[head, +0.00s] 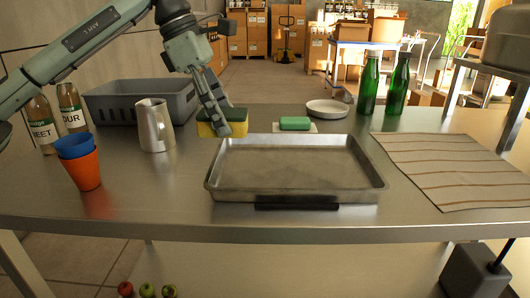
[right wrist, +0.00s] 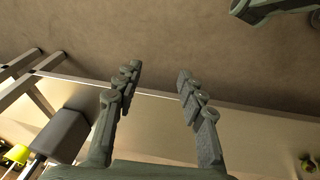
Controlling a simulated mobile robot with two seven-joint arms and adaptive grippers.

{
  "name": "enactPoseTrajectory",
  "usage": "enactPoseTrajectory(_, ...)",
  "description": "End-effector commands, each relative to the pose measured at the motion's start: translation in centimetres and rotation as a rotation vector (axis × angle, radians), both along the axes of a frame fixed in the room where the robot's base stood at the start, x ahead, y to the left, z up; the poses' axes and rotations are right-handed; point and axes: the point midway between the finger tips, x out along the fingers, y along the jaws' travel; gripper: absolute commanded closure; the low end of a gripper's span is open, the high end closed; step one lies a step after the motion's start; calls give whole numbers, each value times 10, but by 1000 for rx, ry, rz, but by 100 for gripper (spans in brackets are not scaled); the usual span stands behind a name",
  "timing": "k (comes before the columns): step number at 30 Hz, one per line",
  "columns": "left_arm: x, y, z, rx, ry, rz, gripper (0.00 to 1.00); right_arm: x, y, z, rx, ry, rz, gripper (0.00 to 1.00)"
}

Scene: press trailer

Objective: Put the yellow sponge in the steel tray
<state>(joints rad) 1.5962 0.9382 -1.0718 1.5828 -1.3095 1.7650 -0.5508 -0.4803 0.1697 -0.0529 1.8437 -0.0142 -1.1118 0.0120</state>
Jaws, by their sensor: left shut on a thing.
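The yellow sponge (head: 207,129) has a dark green top and is in the head view, left of centre. My left gripper (head: 220,122) is shut on it, coming down from above, at the back left corner of the steel tray. The steel tray (head: 290,188) is shallow and empty, lying at the front middle of the table. I cannot tell whether the sponge touches the table. My right gripper is not in the head view; in the right wrist view (right wrist: 158,90) its fingers are spread apart with nothing between them.
A green soap bar (head: 295,123) on a small dish lies behind the tray. A metal pitcher (head: 155,126), stacked cups (head: 84,170) and a grey bin (head: 140,102) stand left. Two green bottles (head: 369,86) and a striped cloth (head: 450,165) are right. A white plate (head: 327,109) is behind.

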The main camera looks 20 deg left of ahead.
Motion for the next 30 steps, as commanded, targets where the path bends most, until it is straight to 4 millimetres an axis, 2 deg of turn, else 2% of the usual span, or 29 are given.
enactPoseTrajectory(1, 2, -13, -7, 3, 2, -6, 60, -4, 0, -2, 1, 8, -1, 60)
enactPoseTrajectory(4, 7, -33, -19, 1, 1, -5, 60, -8, 0, -8, 3, 15, -1, 60)
enactPoseTrajectory(10, 13, -58, -35, 0, 0, -2, 60, -4, 0, -16, 8, 11, -1, 60)
enactPoseTrajectory(16, 14, -61, -48, 0, 2, 1, 60, 3, 0, -15, 8, -3, -1, 60)
enactPoseTrajectory(22, 14, -60, -75, 1, 1, 2, 60, -5, -1, -27, 3, 10, 5, 60)
enactPoseTrajectory(25, 15, -61, -78, -1, -2, 2, 60, -13, -2, -36, 1, 29, 7, 60)
enactPoseTrajectory(30, 15, -61, -78, -1, -1, 0, 60, -13, -1, -36, 1, 28, 8, 60)
